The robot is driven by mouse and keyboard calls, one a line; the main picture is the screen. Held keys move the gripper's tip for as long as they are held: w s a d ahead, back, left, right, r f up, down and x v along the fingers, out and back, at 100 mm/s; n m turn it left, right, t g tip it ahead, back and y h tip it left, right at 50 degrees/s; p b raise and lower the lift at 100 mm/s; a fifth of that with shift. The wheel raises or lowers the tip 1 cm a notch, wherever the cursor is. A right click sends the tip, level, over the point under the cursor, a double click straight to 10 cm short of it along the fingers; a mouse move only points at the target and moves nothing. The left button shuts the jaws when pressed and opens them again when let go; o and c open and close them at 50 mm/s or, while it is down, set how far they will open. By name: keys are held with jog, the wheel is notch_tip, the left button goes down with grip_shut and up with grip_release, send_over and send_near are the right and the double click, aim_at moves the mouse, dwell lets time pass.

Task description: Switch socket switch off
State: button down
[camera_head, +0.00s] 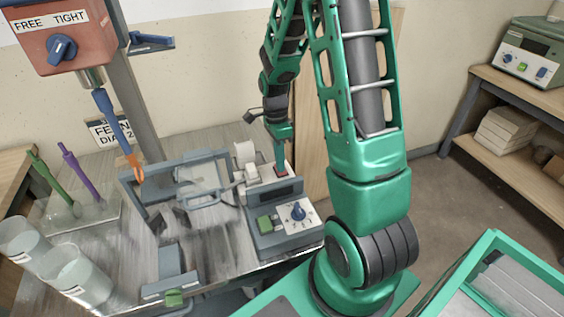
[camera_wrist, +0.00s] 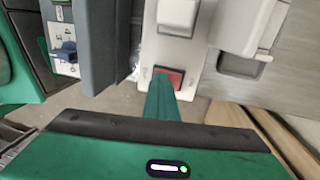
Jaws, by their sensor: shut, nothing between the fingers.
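The white socket strip (camera_wrist: 203,55) lies on the table; in the head view the socket (camera_head: 267,184) stands behind the grey control box. Its red switch (camera_wrist: 169,75) is at the strip's near end in the wrist view, and shows as a small red patch in the head view (camera_head: 283,171). My gripper (camera_wrist: 163,88) is shut and empty, its fingertips right at the red switch and covering part of it. I cannot tell whether they press on it or which way the switch is tilted.
The grey control box (camera_head: 268,237) with a blue knob (camera_head: 298,211) and green button stands in front of the socket. A white plug (camera_head: 250,171) sits on the strip. Glass jars (camera_head: 75,272) and a grey frame (camera_head: 180,158) occupy the table to the left.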

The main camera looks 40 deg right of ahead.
jog(key=shift+w+d+r, duration=0.1)
jog(key=shift+w+d, duration=0.1)
notch_tip(320, 180, up, 14)
jog(key=s+a, duration=0.1)
jog(key=s, duration=0.1)
jog(key=shift+s+f, duration=0.25)
jog(key=shift+s, duration=0.05)
jog(key=s+d+r+n+t, duration=0.1)
jog(key=s+r+n+t, duration=0.1)
jog(key=s+n, duration=1.2)
jog(key=s+r, duration=0.1)
jog(key=s, duration=0.4)
jog(key=shift+d+n, duration=0.2)
jog(key=shift+n, duration=0.2)
